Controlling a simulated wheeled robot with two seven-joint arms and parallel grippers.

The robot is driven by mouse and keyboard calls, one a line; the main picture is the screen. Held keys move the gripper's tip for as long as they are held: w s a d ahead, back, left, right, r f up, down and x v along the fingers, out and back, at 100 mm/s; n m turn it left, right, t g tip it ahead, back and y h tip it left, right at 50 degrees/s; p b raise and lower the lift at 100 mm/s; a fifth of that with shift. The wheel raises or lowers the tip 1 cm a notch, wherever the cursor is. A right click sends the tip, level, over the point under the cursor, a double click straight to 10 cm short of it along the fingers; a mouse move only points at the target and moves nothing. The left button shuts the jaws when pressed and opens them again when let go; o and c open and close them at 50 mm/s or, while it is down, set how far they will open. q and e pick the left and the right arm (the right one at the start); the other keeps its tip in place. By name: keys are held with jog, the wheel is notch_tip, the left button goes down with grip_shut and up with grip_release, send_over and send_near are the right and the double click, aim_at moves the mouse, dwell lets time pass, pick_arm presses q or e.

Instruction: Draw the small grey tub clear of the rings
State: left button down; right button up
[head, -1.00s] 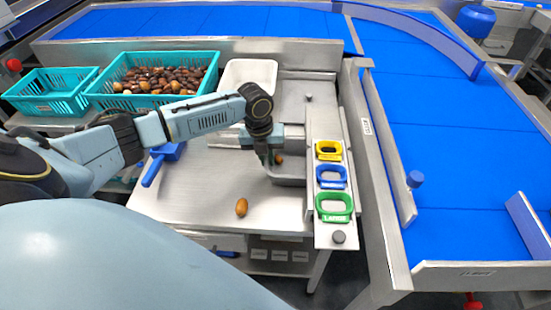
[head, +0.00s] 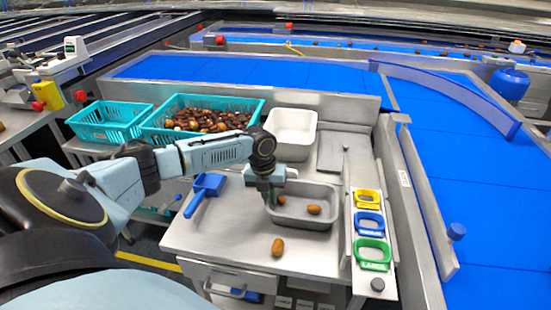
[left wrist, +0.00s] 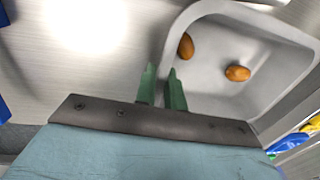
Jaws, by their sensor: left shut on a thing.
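The small grey tub (head: 300,224) stands on the steel table with two brown dates in it, one near its left wall (head: 281,201) and one towards the right (head: 314,210). The rings lie in a row on a plate right of the tub: yellow (head: 368,198), blue (head: 369,223) and green (head: 372,252). A narrow strip separates tub and ring plate. My left gripper (head: 267,196) is shut on the tub's left wall; in the left wrist view its green fingers (left wrist: 162,88) straddle the rim. My right gripper is not in view.
A loose date (head: 278,247) lies in front of the tub. A blue scoop (head: 205,187) lies to the left. A white tub (head: 291,145) stands behind, with teal crates (head: 160,133) to the back left. The blue conveyor (head: 480,200) runs at right.

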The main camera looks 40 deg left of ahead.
pick_arm(q)
jog(key=shift+a, duration=0.15)
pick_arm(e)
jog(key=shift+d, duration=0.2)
pick_arm(q)
jog(key=c, duration=1.4)
grip_release()
notch_tip(320, 180, up, 13)
jog(key=s+a+p, duration=0.1)
jog(key=p, duration=0.1)
jog(key=shift+a+r, duration=0.15)
jog(key=shift+a, duration=0.05)
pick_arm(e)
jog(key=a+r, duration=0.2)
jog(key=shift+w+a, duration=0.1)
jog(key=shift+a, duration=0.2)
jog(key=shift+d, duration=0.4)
